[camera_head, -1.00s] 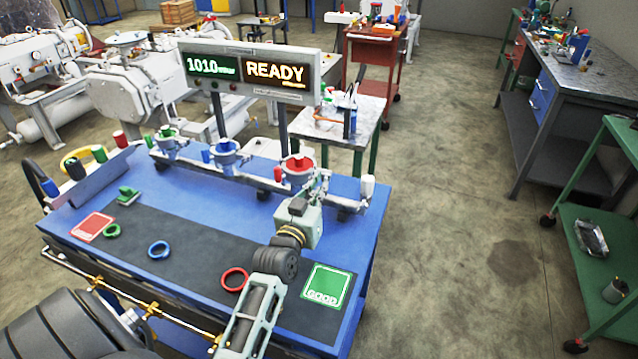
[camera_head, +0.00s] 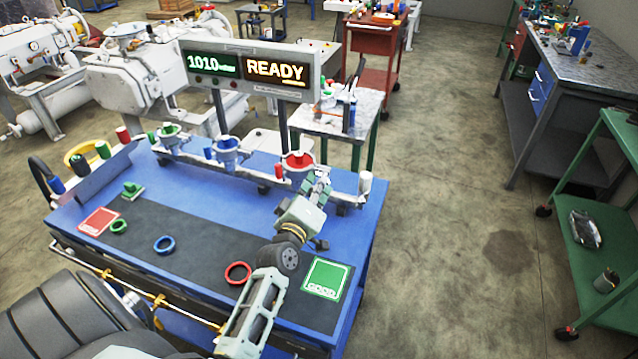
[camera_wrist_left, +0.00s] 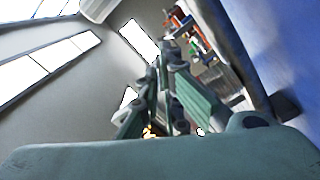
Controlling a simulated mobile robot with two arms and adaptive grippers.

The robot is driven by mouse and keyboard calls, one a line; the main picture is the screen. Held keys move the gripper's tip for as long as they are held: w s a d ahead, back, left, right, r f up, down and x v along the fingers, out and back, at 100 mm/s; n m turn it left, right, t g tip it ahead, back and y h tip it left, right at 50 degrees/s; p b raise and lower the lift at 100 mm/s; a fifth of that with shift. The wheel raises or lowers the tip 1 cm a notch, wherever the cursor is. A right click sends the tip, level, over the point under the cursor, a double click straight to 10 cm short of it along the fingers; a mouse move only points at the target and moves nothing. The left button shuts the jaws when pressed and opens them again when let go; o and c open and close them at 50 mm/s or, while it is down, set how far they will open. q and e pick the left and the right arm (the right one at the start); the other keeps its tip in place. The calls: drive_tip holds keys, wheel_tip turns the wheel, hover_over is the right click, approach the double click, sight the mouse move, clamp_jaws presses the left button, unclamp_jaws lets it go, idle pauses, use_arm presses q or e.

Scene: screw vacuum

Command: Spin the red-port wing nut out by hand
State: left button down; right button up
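The red port (camera_head: 298,161) is a grey flange with a red centre, at the right of the manifold along the back of the blue bench. My left gripper (camera_head: 321,183) reaches up from the front, its fingers just right of and below this port. The wing nut is too small to make out and may be hidden by the fingers. In the left wrist view the fingers (camera_wrist_left: 165,60) converge close together. I cannot tell whether anything is between their tips. My right gripper is not in view.
Blue (camera_head: 228,149) and green (camera_head: 168,134) ports stand left. Red (camera_head: 238,273), blue (camera_head: 164,246) and green (camera_head: 118,227) rings lie on the dark mat. The green GOOD pad (camera_head: 326,279) is right. A display (camera_head: 248,70) reads 1010 and READY. Open floor lies right.

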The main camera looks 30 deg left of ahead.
use_arm(q)
drive_tip(key=shift+r+n+p, duration=0.2)
drive_tip(key=shift+n+p, duration=0.15)
drive_tip(key=shift+n, duration=3.35)
drive_tip(key=c, duration=2)
unclamp_jaws()
drive_tip(key=shift+w+f, duration=0.1)
drive_tip(key=v, duration=1.2)
